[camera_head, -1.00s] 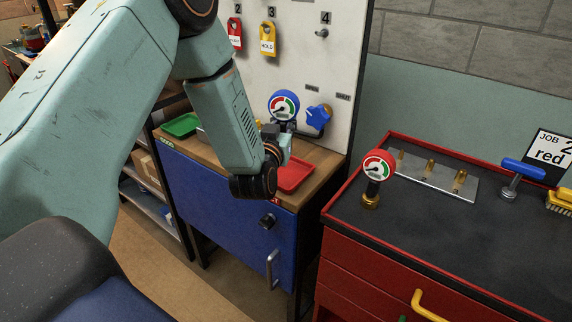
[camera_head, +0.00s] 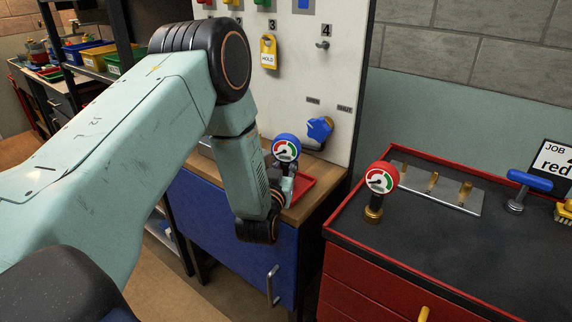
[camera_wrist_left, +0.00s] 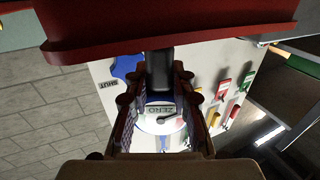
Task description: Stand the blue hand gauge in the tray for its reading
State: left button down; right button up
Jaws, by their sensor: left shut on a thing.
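The blue hand gauge (camera_head: 286,148), a round white dial in a blue case, is upright at the back-left of the red tray (camera_head: 306,186). My left gripper (camera_head: 288,184) is shut on its stem below the dial, mostly behind my own wrist. In the left wrist view, upside down, the fingers (camera_wrist_left: 158,78) close around the dark stem, with the gauge's dial (camera_wrist_left: 160,122) marked ZERO between them. The tray's red wall (camera_wrist_left: 170,25) crosses the top and hides the foot of the stem, so I cannot tell whether it touches the tray. My right gripper is not in view.
A blue valve handle (camera_head: 320,129) sticks out from the white board (camera_head: 300,75) just right of the gauge. The tray lies on a wooden-topped blue cabinet (camera_head: 285,250). A separate red gauge (camera_head: 381,178) stands on the dark-topped red bench at right.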

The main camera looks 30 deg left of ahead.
pick_arm(q)
jog(key=shift+s, duration=0.1)
jog(key=c, duration=1.5)
grip_release()
jog(key=shift+a+f, duration=0.1)
jog(key=o, duration=0.4)
jog(key=shift+w+f, duration=0.1)
jog(key=shift+w, duration=0.1)
jog(key=shift+c, duration=0.2)
jog(key=shift+s, duration=0.2)
jog(key=shift+r, duration=0.4)
jog(key=v, duration=1.2)
jog(key=shift+p, duration=0.3)
jog(key=shift+w, duration=0.1)
